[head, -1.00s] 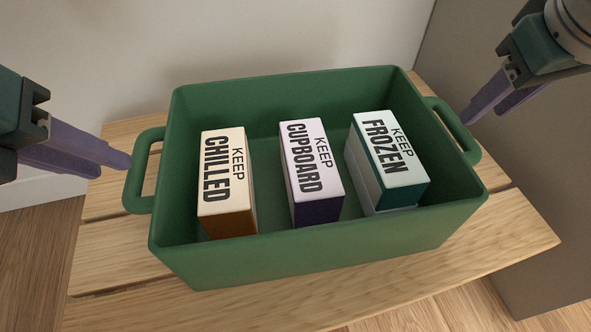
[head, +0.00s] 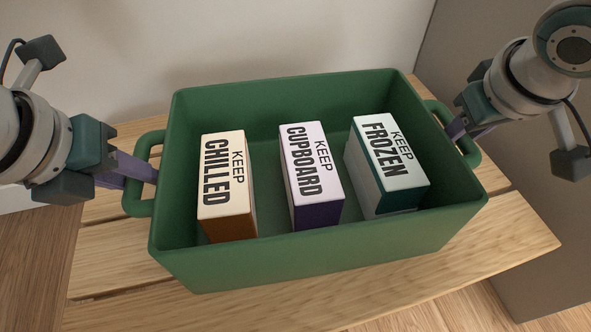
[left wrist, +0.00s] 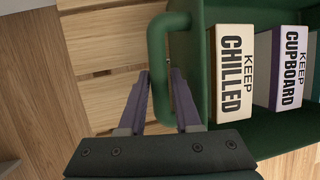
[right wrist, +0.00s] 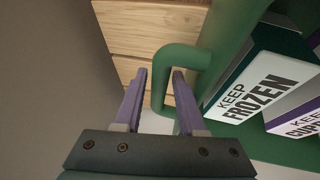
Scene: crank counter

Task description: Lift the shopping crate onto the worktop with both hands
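The green shopping crate (head: 330,258) sits level on a slatted wooden bench, with a loop handle on each short side. My left gripper (head: 150,176) is at the left handle (head: 136,202). In the left wrist view its fingers (left wrist: 160,78) are open, with the handle bar (left wrist: 157,48) between them. My right gripper (head: 458,130) is at the right handle (head: 470,148). In the right wrist view its fingers (right wrist: 160,74) are open, one on each side of the handle bar (right wrist: 160,88). Neither gripper visibly squeezes its handle.
Inside the crate stand a chilled box (head: 226,188), a cupboard box (head: 310,175) and a frozen box (head: 388,165). The bench (head: 500,235) has bare slats in front. A pale wall (head: 290,35) is behind, and a grey-brown panel (head: 530,230) stands at the right.

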